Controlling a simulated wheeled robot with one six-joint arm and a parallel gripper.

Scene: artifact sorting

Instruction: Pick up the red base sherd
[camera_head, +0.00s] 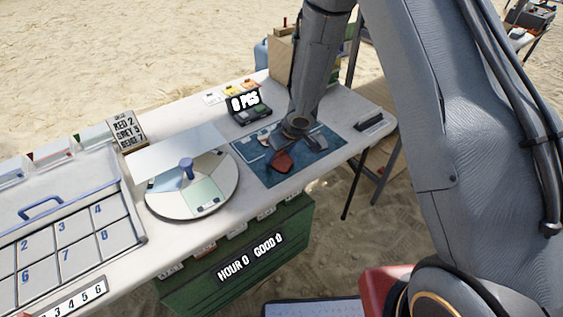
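A red sherd (279,162) is at the dark blue mat (318,152) on the white table; which part of a pot it comes from is too small to tell. My gripper (276,147) points down over the mat, with its end right at the red sherd. The fingers are small and dark, and partly hidden by the wrist, so I cannot tell whether they are open or closed on the sherd. I also cannot tell whether the sherd rests on the mat or is held just above it.
A round turntable (160,205) with a blue knob and a clear panel stands left of the mat. A numbered tray (140,238) lies farther left. A black "0 PCS" device (246,103) is behind the mat. A small dark block (369,121) lies at the right end.

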